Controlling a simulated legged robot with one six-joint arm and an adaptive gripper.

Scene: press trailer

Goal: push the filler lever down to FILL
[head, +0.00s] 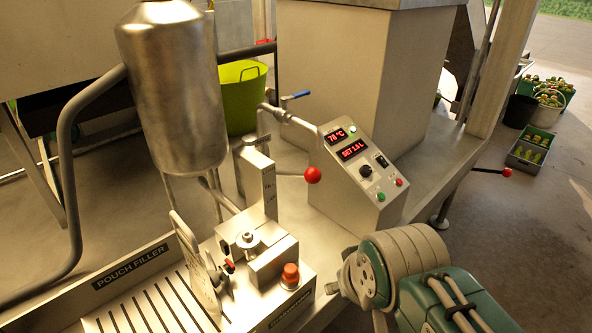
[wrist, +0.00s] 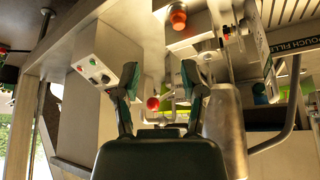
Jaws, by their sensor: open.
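The filler lever is a thin metal rod ending in a red ball (head: 312,175). In the head view it sticks out about level, to the right from the filler's upright post (head: 268,190), whose small markings I cannot read. The ball also shows in the wrist view (wrist: 153,103), where the picture is turned over. My gripper (wrist: 158,76) is open there, its two dark green fingers apart with the ball showing between them. I cannot tell how far beyond the fingertips the ball is, and I see no contact. In the head view my arm fills the lower right; the fingers cannot be made out.
A control box (head: 360,165) with red displays stands just right of the lever. A steel cylinder (head: 172,85) hangs at the left above the slotted tray (head: 150,305). A red button (head: 290,275) sits in front. Another red-knobbed rod (head: 507,172) sticks out at the right.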

